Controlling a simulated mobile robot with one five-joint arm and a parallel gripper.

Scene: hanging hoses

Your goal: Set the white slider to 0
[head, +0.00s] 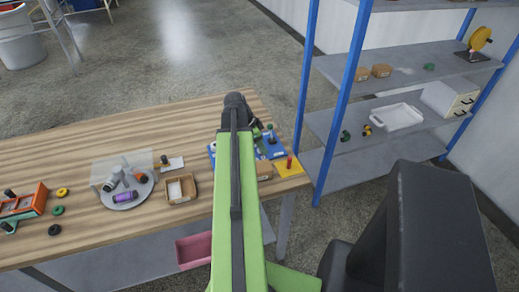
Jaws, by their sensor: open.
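I cannot make out a white slider or its scale in the head view. A blue panel (275,151) with dark and green fittings is on the right end of the wooden table (110,142). My green arm covers its middle, so part of it is hidden. An orange device (36,200) with dark knobs is at the table's left edge, cut off by the picture. My gripper does not show; the arm's upper end, a black joint, is over the table's far right part, and what lies beyond it is hidden.
A round grey tray (127,200) with bottles and a clear screen, and a cardboard box (180,190), stand mid-table. A yellow plate (287,168) with a red peg is at the right end. A blue-post shelf (345,95) stands close right. Bare wood lies along the table's back.

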